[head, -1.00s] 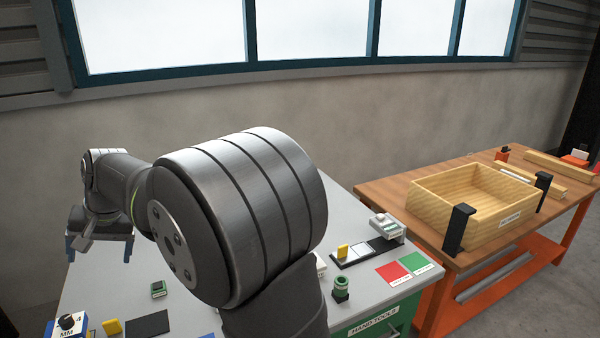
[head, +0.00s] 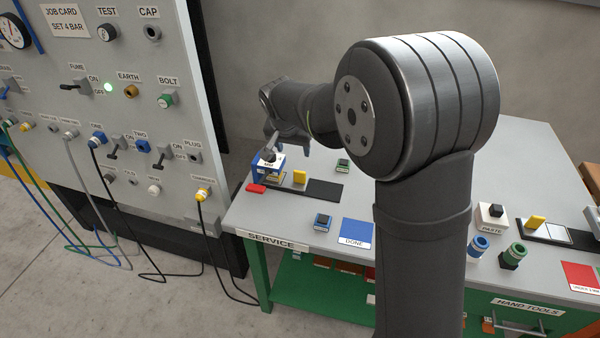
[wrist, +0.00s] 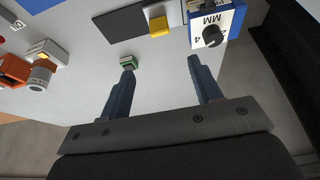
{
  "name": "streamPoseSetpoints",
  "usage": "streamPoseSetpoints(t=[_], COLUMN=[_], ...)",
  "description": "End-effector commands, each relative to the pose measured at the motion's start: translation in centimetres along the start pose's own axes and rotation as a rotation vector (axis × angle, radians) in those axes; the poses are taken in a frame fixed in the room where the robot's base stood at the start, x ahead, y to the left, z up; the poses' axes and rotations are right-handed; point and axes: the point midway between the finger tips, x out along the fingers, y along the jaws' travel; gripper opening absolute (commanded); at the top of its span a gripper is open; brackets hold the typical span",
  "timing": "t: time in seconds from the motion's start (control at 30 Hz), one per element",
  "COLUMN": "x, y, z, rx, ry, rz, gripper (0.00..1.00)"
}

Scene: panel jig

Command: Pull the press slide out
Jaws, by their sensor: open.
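No part is labelled as the press slide. A black strip (head: 325,190) with an upright yellow tab (head: 299,177) lies at the table's left end, beside a blue and white unit (head: 278,164) with a black knob. In the wrist view the strip (wrist: 125,27), tab (wrist: 158,26) and unit marked MM 4 (wrist: 205,18) lie beyond my fingertips. My gripper (wrist: 160,66) is open and empty, apart from the tab. In the head view my gripper (head: 285,138) hangs near the unit. A second dark strip with a yellow tab (head: 535,222) is at the right.
A small green block (wrist: 127,61) is by my left fingertip in the wrist view. A red piece (head: 256,188) lies at the table edge. An upright panel (head: 125,75) with switches and hanging cables stands left of the table.

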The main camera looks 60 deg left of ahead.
Motion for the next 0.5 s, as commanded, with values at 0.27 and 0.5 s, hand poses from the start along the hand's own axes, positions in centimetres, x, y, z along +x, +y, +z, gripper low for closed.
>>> streamPoseSetpoints(t=[0.27, 0.5], x=[5.3, 10.3], y=[0.1, 0.1], z=[0.1, 0.1], rx=[0.0, 0.001], ry=[-0.005, -0.004], rz=[0.002, 0.001], gripper=[0.58, 0.58])
